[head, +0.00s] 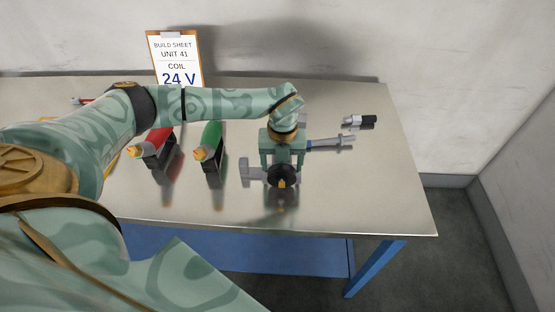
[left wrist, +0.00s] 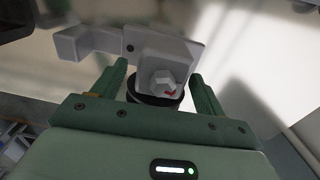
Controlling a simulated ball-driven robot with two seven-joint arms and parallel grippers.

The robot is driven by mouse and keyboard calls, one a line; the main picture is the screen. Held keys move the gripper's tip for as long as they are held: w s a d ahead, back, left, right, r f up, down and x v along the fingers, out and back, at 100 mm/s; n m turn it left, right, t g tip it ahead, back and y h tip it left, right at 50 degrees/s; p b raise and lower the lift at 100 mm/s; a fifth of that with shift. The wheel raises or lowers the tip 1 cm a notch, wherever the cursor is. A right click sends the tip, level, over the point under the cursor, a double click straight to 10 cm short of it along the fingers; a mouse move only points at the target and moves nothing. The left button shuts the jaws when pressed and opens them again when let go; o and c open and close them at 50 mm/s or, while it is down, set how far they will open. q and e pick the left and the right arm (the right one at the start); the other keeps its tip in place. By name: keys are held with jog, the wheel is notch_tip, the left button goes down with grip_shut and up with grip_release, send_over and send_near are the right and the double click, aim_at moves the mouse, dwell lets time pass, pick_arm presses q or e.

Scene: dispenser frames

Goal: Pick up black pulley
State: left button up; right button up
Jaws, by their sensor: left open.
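The black pulley (head: 283,174) is a dark disc with a small yellow-orange spot at its centre, near the front of the table. It is mounted at a grey bracket (head: 252,172). My left gripper (head: 283,160) is above and behind it, pointing down, with its green fingers apart. In the left wrist view the open fingers (left wrist: 159,72) stand on either side of the pulley's black rim (left wrist: 152,98). My right gripper is not in view.
A red-bodied device (head: 155,143) and a green-bodied one (head: 210,145) stand left of the gripper. A grey part with a blue section (head: 332,143) and a black-and-grey cylinder (head: 360,121) lie to the right. A build sheet (head: 175,60) stands behind. The table's right front is clear.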

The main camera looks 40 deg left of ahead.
pick_arm(q)
jog(key=shift+r, duration=0.1)
jog(key=c, duration=1.6)
